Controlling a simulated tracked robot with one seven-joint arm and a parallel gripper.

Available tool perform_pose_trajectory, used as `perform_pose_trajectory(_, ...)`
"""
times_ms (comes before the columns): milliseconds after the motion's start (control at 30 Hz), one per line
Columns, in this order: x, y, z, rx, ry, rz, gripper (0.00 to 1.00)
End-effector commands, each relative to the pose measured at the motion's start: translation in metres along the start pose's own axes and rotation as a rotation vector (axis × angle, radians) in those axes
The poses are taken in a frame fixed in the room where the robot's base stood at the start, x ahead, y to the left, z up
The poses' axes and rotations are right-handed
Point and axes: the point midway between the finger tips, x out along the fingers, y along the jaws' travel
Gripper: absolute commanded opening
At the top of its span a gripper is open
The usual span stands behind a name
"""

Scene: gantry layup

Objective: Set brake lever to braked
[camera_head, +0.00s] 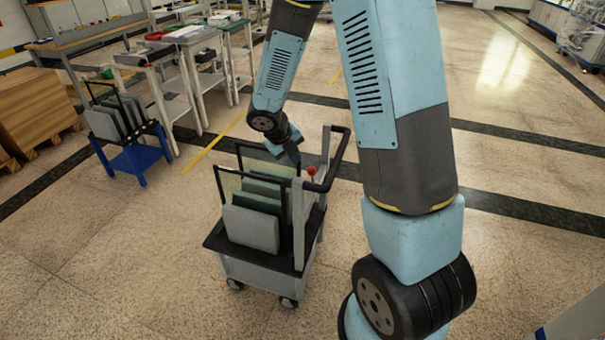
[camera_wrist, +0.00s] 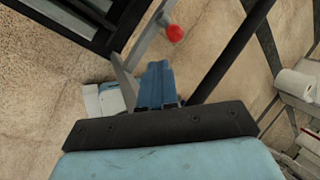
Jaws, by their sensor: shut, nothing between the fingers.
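The brake lever shows as a red ball knob (camera_head: 311,171) beside the upright frame of a wheeled cart (camera_head: 262,272), just inside its black handle bar (camera_head: 341,150). In the wrist view the red knob (camera_wrist: 175,33) is ahead of the fingertips, on a thin stem by a grey post. My gripper (camera_head: 293,155) is over the cart, a little up and left of the knob in the head view. In the wrist view my gripper (camera_wrist: 158,72) is shut and empty, apart from the knob. Which setting the lever is in I cannot tell.
The cart carries several upright grey and green panels (camera_head: 250,228). A blue stand (camera_head: 136,160) with similar panels stands at the left. Workbenches (camera_head: 150,60) line the back left, beside cardboard stacks (camera_head: 35,108). The floor right of my arm is open.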

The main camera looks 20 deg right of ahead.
Motion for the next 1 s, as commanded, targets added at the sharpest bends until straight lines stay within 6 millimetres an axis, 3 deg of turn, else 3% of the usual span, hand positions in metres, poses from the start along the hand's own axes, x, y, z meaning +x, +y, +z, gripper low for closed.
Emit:
perform_pose_trajectory(433,0.009,0.000,0.000,0.001,0.002,-0.001,0.00)
perform_pose_trajectory(1000,0.086,-0.001,-0.001,0.004,0.003,-0.001,0.00)
